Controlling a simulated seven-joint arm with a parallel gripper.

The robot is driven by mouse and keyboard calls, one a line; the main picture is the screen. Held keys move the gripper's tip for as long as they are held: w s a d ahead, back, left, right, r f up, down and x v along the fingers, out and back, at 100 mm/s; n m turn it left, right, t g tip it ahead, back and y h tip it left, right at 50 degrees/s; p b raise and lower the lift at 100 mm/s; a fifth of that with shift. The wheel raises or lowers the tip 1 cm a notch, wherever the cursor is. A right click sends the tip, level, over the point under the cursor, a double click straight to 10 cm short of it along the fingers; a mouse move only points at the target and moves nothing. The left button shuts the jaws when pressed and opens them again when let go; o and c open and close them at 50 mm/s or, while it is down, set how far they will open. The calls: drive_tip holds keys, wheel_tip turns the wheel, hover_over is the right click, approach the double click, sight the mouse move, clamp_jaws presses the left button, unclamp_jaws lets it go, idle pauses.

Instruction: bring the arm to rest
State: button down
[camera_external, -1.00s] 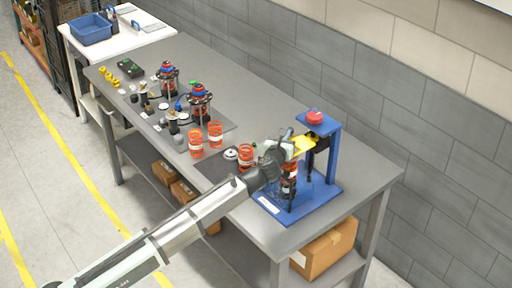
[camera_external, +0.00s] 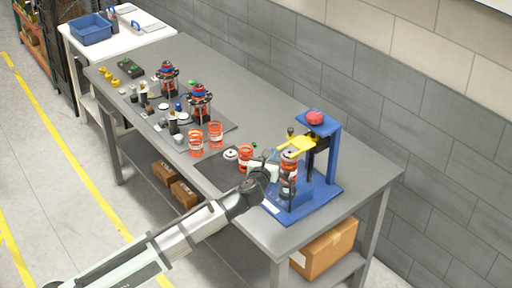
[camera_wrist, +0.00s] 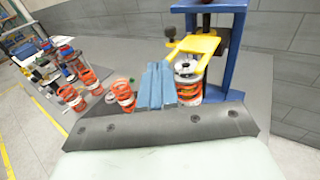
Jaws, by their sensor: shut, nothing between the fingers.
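My gripper (camera_external: 262,166) is over the near right part of the grey workbench (camera_external: 255,222), just left of the blue press fixture (camera_external: 333,155). In the wrist view its fingers (camera_wrist: 157,87) are together with nothing between them. An orange-red spring assembly (camera_external: 288,178) stands upright in the fixture under the yellow plate (camera_external: 297,145); it also shows in the wrist view (camera_wrist: 189,85), right of the fingers. The fingers look apart from it, though the exact gap is hard to judge.
Several loose orange springs (camera_external: 215,134) stand left of my gripper, one (camera_external: 246,158) close to it. Assembled units (camera_external: 200,104) and small parts stand farther back. A blue bin (camera_external: 90,29) sits on the white table. The bench's front right corner is clear.

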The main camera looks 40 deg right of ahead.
drive_tip(key=shift+s+a, duration=0.2)
drive_tip(key=shift+a, duration=0.25)
